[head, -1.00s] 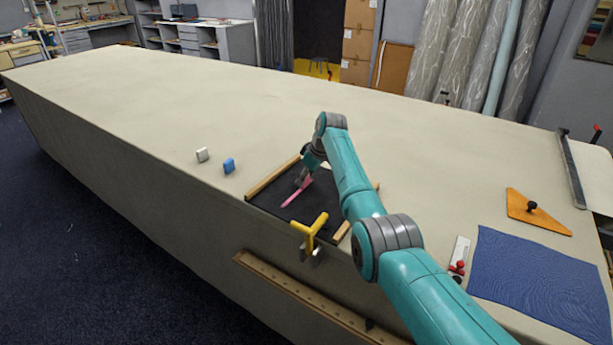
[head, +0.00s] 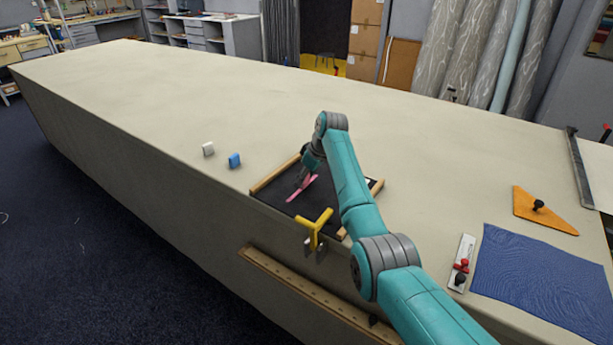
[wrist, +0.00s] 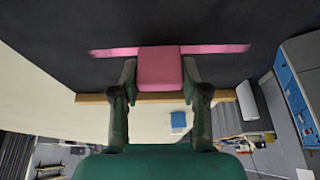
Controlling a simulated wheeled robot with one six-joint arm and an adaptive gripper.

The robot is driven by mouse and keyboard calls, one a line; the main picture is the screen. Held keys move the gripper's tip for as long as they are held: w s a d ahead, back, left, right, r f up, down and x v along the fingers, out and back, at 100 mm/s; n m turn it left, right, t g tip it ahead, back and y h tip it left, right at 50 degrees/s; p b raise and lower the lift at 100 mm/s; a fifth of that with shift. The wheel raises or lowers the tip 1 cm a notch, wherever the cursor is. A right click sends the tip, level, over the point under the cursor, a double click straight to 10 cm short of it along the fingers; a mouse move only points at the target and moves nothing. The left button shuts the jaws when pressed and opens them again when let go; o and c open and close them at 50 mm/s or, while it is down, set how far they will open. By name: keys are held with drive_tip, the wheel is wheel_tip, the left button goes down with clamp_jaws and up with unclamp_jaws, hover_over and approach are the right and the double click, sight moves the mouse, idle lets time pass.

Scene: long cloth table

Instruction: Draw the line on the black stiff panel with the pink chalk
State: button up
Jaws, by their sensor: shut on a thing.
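The black stiff panel (head: 330,214) lies on the table near its front edge, with wooden strips along two sides. A pink line (head: 292,197) runs across it, and it shows in the wrist view (wrist: 222,49) on both sides of the chalk. My gripper (wrist: 158,72) is shut on the pink chalk (wrist: 160,68), a pink block whose far end overlaps the line. In the head view my gripper (head: 300,184) is low over the panel at the line. The fingers and arm partly hide chalk and panel there. I cannot tell whether the chalk touches the surface.
A yellow clamp (head: 315,226) grips the panel's front edge. A white block (head: 208,149) and a blue block (head: 234,160) stand to the left. An orange triangle (head: 536,210) and a blue cloth (head: 540,275) lie to the right. The table's far left is clear.

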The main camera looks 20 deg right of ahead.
drive_tip(key=shift+s+a+f, duration=0.15)
drive_tip(key=shift+a+f, duration=0.05)
drive_tip(key=shift+s+a+r, duration=0.15)
drive_tip(key=shift+s+a, duration=0.3)
drive_tip(key=shift+a, duration=0.3)
drive_tip(key=shift+s+a, duration=0.1)
drive_tip(key=shift+s+a+r, duration=0.15)
drive_tip(key=shift+s+a, duration=0.3)
drive_tip(key=shift+a, duration=0.2)
drive_tip(key=shift+s+a, duration=0.6)
drive_tip(key=shift+a, duration=0.25)
drive_tip(key=shift+s+a, duration=0.1)
drive_tip(key=shift+a, duration=0.05)
drive_tip(key=shift+s+a, duration=0.5)
drive_tip(key=shift+a, duration=0.15)
